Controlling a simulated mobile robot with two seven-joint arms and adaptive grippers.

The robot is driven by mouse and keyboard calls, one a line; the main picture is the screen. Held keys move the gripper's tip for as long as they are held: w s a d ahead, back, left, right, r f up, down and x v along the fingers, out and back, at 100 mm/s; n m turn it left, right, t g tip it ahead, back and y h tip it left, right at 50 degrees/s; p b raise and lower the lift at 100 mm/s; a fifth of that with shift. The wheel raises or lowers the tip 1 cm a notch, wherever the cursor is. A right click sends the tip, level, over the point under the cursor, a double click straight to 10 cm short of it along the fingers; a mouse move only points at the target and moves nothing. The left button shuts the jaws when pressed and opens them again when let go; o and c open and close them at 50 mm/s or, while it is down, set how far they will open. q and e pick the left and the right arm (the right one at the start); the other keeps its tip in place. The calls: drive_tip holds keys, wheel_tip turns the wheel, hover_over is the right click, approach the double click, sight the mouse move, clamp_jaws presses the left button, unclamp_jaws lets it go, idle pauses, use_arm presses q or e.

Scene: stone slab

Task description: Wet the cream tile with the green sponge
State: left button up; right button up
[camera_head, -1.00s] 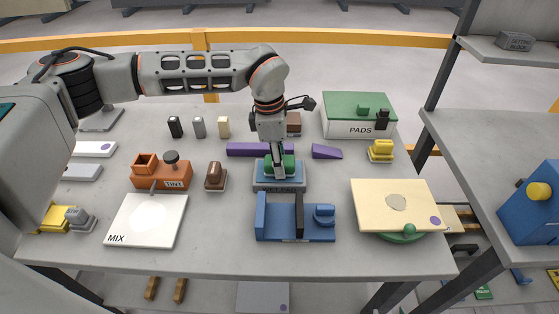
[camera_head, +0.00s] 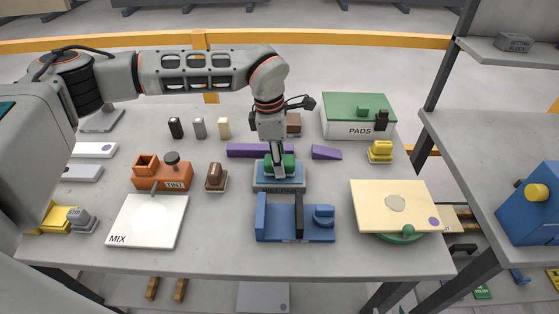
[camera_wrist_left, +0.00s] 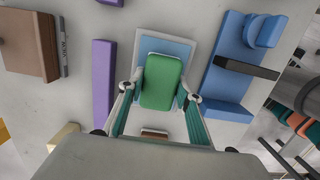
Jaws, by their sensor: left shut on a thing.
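The green sponge (camera_head: 289,164) is held between the fingers of my left gripper (camera_head: 279,172). In the left wrist view the sponge (camera_wrist_left: 162,82) shows between the two fingers, over a light blue pad in a grey tray (camera_head: 281,189). The sponge appears to be at the pad; whether it presses on it I cannot tell. The cream tile (camera_head: 375,210) lies to the right on a round green support (camera_head: 408,234). The tile has a grey round patch near its middle and a purple dot at its lower right corner. My right gripper is not in view.
A blue holder (camera_head: 265,221) stands just in front of the pad, left of the tile. A purple bar (camera_head: 246,150) and purple wedge (camera_head: 326,152) lie behind. A white MIX board (camera_head: 150,218) and an orange TINT box (camera_head: 148,180) are at left; a PADS box (camera_head: 360,128) is behind right.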

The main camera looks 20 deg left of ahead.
use_arm(q)
drive_tip(key=shift+r+p, duration=1.95)
drive_tip(key=shift+r, duration=1.25)
use_arm(e)
wheel_tip(320, 180, up, 4)
drive_tip(key=shift+r, duration=0.2)
drive_tip(key=shift+f, duration=0.1)
use_arm(q)
drive_tip(key=m, duration=0.1)
drive_tip(key=s+a+m, duration=0.1)
drive_tip(key=shift+s+a+r+m, duration=0.1)
drive_tip(key=shift+m, duration=0.3)
drive_tip(key=s+a+r+m+g+y, duration=0.1)
drive_tip(key=s+a+m, duration=0.5)
drive_tip(key=m, duration=1.2)
drive_tip(key=s, duration=0.3)
drive_tip(key=shift+a+r+g, duration=0.25)
drive_tip(key=shift+a+g, duration=0.1)
drive_tip(key=shift+g, duration=0.05)
use_arm(e)
drive_tip(key=shift+s+d+f+h, duration=0.15)
drive_tip(key=shift+s+d+f, duration=0.05)
drive_tip(key=shift+d+f, duration=0.2)
drive_tip(key=shift+s+d+f+h, duration=0.15)
drive_tip(key=shift+d+f, duration=0.1)
drive_tip(key=shift+f, duration=0.25)
use_arm(q)
drive_tip(key=shift+s, duration=0.1)
